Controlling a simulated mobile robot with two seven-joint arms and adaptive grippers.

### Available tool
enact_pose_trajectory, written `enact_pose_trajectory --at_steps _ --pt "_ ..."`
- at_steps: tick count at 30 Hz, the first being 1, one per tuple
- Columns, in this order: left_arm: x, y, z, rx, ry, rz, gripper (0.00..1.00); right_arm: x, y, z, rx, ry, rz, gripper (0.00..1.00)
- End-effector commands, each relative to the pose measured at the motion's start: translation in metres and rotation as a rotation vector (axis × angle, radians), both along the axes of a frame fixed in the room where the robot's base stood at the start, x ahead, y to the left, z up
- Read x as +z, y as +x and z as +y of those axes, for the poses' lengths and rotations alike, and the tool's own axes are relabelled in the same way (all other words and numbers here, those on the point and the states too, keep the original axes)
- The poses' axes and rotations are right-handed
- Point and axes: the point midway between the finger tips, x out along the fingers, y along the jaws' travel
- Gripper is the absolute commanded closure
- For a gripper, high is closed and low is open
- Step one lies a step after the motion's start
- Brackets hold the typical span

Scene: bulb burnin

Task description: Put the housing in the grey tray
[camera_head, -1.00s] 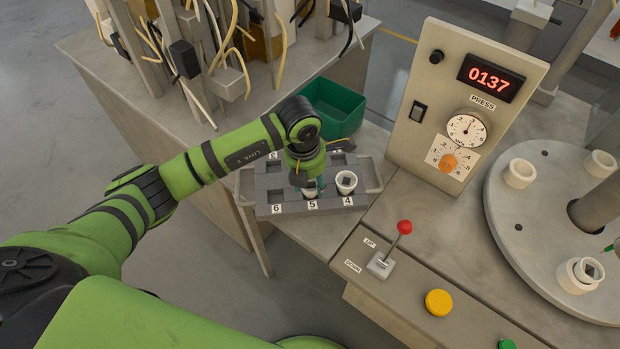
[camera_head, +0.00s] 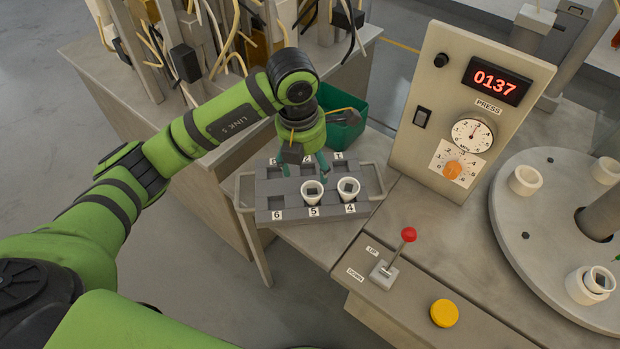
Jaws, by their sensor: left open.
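The grey tray (camera_head: 262,188) has numbered compartments and stands at the middle of the view. One white cup-like housing (camera_head: 312,192) with a dark square inside sits in compartment 5. Another white housing (camera_head: 348,188) sits in compartment 4. Compartment 6 looks empty. My left gripper (camera_head: 304,172) is open and empty, pointing down just above and behind the housing in compartment 5. It hides part of the tray's back row. More white housings stand on the round grey turntable (camera_head: 540,235) at the right, one at its upper left (camera_head: 525,180) and one inside a ring near its front (camera_head: 598,281). My right gripper is not in view.
A green bin (camera_head: 352,125) stands behind the tray. The press panel (camera_head: 430,130) with a display reading 0137 rises to the right. A red-knobbed lever (camera_head: 408,235) and a yellow button (camera_head: 444,313) are in front. Posts with cables stand at the back left.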

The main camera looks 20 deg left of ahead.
Motion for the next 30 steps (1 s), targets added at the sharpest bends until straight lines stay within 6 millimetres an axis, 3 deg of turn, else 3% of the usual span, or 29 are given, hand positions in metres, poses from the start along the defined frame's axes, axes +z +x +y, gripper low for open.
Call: enact_pose_trajectory --at_steps 7,17,20,23,26,27,29,30 --pt "0.025 -0.002 0.001 0.0 0.0 0.0 0.27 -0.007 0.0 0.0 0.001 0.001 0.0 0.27" --pt "0.027 -0.003 0.001 0.0 -0.003 0.001 0.27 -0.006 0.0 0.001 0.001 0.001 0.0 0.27" --pt "0.023 -0.006 -0.01 -0.02 -0.046 0.006 0.27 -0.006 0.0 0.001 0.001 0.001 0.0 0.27" --pt "0.017 -0.018 -0.047 -0.081 -0.203 0.022 0.27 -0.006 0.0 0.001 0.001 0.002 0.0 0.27" --pt "0.022 -0.041 -0.109 -0.156 -0.493 0.046 0.27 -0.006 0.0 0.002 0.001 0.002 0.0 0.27" --pt "0.031 -0.053 -0.136 -0.178 -0.639 0.059 0.27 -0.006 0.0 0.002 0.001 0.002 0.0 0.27" --pt "0.055 -0.07 -0.171 -0.184 -0.877 0.076 0.27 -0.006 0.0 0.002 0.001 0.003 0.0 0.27" --pt "0.075 -0.079 -0.19 -0.171 -1.038 0.086 0.27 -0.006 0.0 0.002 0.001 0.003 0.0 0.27"
